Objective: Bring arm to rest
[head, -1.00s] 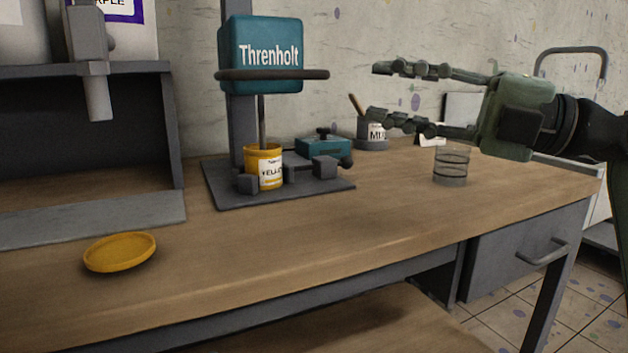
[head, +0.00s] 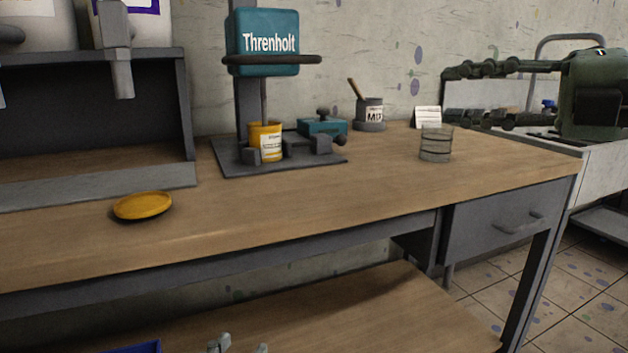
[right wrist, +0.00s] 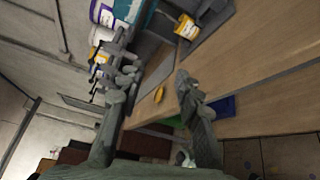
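My right gripper (head: 447,94) is at the upper right of the head view, its two fingers spread apart with nothing between them. In the right wrist view the fingers (right wrist: 150,90) are also apart and empty. My left gripper (head: 240,346) shows only its fingertips at the bottom edge of the head view, apart, in front of the lower shelf. Nothing shows between those tips; the rest of it is out of frame.
The workbench (head: 330,215) carries a yellow lid (head: 142,205), a yellow can (head: 265,141) in the Threnholt machine (head: 262,45), a clear glass (head: 435,145) and a MIX pot (head: 369,113). A drawer (head: 505,218) is at the right. The bench's front middle is clear.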

